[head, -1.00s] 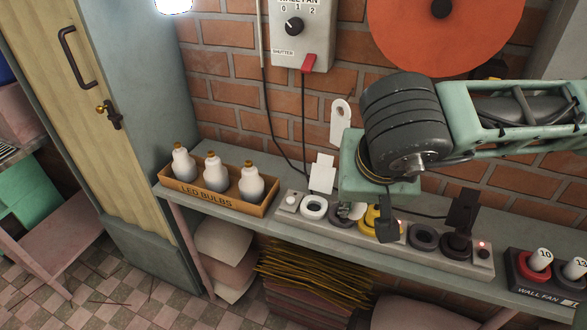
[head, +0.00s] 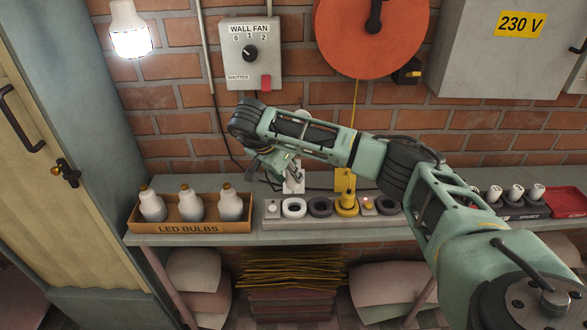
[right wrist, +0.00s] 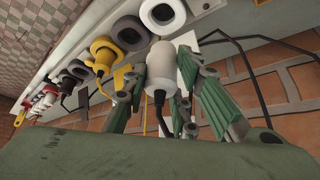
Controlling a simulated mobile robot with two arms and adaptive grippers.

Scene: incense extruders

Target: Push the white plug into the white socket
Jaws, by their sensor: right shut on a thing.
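The white plug (right wrist: 161,68) shows in the right wrist view between the fingers of my right gripper (right wrist: 172,85), with a black cable from its near end. The gripper is shut on it. The white socket (right wrist: 162,12) is just beyond the plug in that view, with a gap visible between them. In the head view, the white socket (head: 293,207) is near the left end of the grey power strip (head: 330,223). My right gripper (head: 292,168) is above and behind it, pointing down; the plug cannot be made out there. My left gripper is not in view.
A dark socket (head: 320,206) and a yellow plug (head: 346,204) sit right of the white socket. A box of LED bulbs (head: 190,228) stands to the left on the shelf. A white card (head: 293,181) stands behind the white socket. Loose cables hang near the wall.

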